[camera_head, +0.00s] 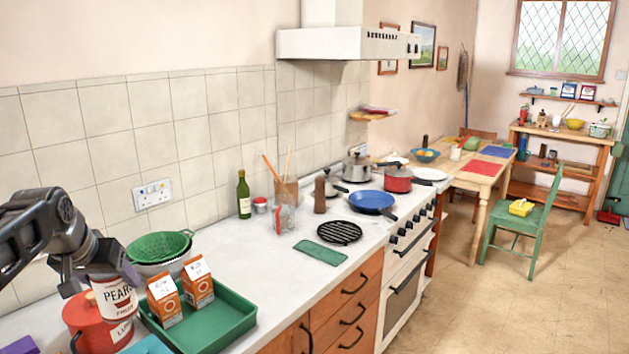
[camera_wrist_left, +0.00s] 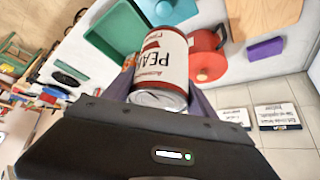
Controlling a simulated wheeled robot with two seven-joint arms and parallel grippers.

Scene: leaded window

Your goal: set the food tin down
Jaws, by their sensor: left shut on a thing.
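The food tin, white and red with "PEA" lettering, is held in my left gripper; it shows in the head view (camera_head: 115,293) and in the left wrist view (camera_wrist_left: 163,62). My left gripper (camera_head: 108,272) is shut on the tin, over the left end of the counter. In the head view the tin overlaps a red pot or canister (camera_head: 88,318) and is beside the green tray (camera_head: 232,312). I cannot tell how far the tin is above the counter (camera_head: 285,262). My right gripper is in neither view.
Two orange cartons (camera_head: 198,283) stand in the green tray. A green colander (camera_head: 158,247) is behind them. A wine bottle (camera_head: 244,195), a utensil holder (camera_head: 287,192) and a black trivet (camera_head: 341,233) stand farther right. Bare counter lies between tray and trivet.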

